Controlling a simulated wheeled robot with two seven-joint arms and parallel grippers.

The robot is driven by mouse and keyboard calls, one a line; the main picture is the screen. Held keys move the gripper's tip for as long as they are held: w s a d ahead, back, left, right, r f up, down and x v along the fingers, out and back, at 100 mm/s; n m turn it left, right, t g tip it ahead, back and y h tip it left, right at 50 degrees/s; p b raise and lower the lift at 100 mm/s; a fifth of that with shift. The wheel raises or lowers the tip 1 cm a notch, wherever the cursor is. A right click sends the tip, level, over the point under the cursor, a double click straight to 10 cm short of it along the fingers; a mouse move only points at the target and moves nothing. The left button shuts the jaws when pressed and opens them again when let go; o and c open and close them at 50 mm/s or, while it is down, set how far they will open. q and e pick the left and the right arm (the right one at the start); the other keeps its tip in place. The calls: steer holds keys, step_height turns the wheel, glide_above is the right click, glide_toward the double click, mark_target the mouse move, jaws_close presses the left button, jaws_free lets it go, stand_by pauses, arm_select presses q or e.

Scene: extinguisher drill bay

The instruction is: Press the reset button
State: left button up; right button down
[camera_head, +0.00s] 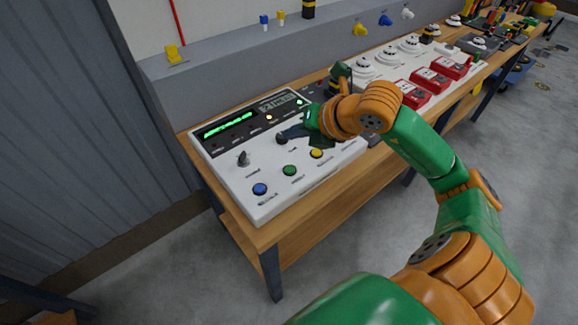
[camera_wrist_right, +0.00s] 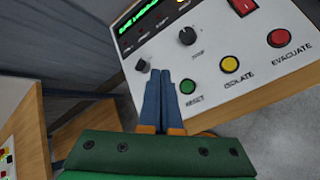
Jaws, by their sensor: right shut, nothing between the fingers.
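The reset button is the green round button (camera_head: 289,170) on the white control panel (camera_head: 225,180), between a blue button (camera_head: 260,188) and a yellow button (camera_head: 316,153). In the wrist view the green button (camera_wrist_right: 187,86) has the label RESET below it. My right gripper (camera_head: 282,136) is over the panel, its fingers above and behind the green button in the head view. In the wrist view the right gripper's blue fingers (camera_wrist_right: 160,72) are together and empty, with the green button just right of their tips. My left gripper is not in view.
Two dark knobs stand up from the panel, one at the left (camera_head: 243,158) and another (camera_wrist_right: 187,36). A red EVACUATE button (camera_wrist_right: 281,38) lies beyond the yellow one. Red boxes (camera_head: 412,94) and white round detectors (camera_head: 362,68) stand farther along the wooden bench (camera_head: 330,192).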

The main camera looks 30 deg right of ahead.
mark_target(293, 172)
step_height(293, 172, down, 8)
steer(key=b, duration=0.7)
steer(key=shift+w+f, duration=0.15)
steer(key=shift+f, duration=0.05)
steer(key=shift+f+b, duration=0.3)
steer(key=shift+b, duration=0.05)
stand_by(1.1)
steer(key=shift+f+b, duration=0.35)
steer(key=shift+b, duration=0.2)
steer(key=shift+f+b, duration=0.45)
steer(key=shift+b, duration=0.15)
stand_by(0.5)
steer(key=shift+a, duration=0.1)
steer(key=shift+r+p, duration=0.65)
steer(key=shift+r, duration=0.2)
steer(key=shift+r, duration=0.1)
